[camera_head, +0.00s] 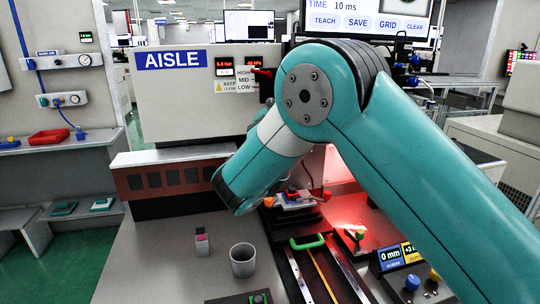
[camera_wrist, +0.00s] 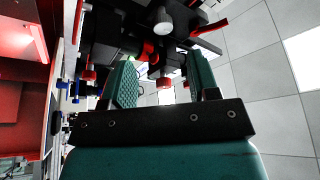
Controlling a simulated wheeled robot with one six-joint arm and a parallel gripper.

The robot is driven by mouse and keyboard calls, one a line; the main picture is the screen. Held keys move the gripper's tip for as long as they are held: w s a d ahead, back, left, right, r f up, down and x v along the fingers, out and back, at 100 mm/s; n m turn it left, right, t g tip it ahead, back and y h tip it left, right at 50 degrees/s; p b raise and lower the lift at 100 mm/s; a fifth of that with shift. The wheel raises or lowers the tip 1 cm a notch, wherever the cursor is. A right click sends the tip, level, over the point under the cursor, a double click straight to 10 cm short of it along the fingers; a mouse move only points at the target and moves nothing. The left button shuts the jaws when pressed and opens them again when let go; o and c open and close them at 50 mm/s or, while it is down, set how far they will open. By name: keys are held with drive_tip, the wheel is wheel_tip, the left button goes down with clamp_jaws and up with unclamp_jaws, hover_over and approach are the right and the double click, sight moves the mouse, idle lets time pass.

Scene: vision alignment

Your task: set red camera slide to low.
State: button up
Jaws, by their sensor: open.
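The red camera slide handle (camera_head: 262,72) sticks out at the right edge of the grey AISLE panel, level with the HIGH mark. The HIGH, MID and LOW label (camera_head: 244,80) is just left of it. In the wrist view my gripper (camera_wrist: 163,76) is open, its two teal fingers apart with nothing held between them. Beyond the fingers is a black camera assembly (camera_wrist: 150,22) with several red parts; a red lever (camera_wrist: 212,28) points to the upper right. I cannot tell which red part is the slide handle there. In the head view my arm hides the gripper's fingers.
A grey cup (camera_head: 242,260) and a small pink-and-black block (camera_head: 201,240) stand on the bench. A green handle (camera_head: 307,242) and rails lie right of them. A red-lit stage area (camera_head: 345,205) and a 0 mm display (camera_head: 391,257) are by my arm.

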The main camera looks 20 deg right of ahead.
drive_tip(key=b+v, duration=0.7)
drive_tip(key=b, duration=0.1)
drive_tip(key=shift+s, duration=0.15)
drive_tip(key=shift+d+f, duration=0.1)
drive_tip(key=shift+f, duration=0.05)
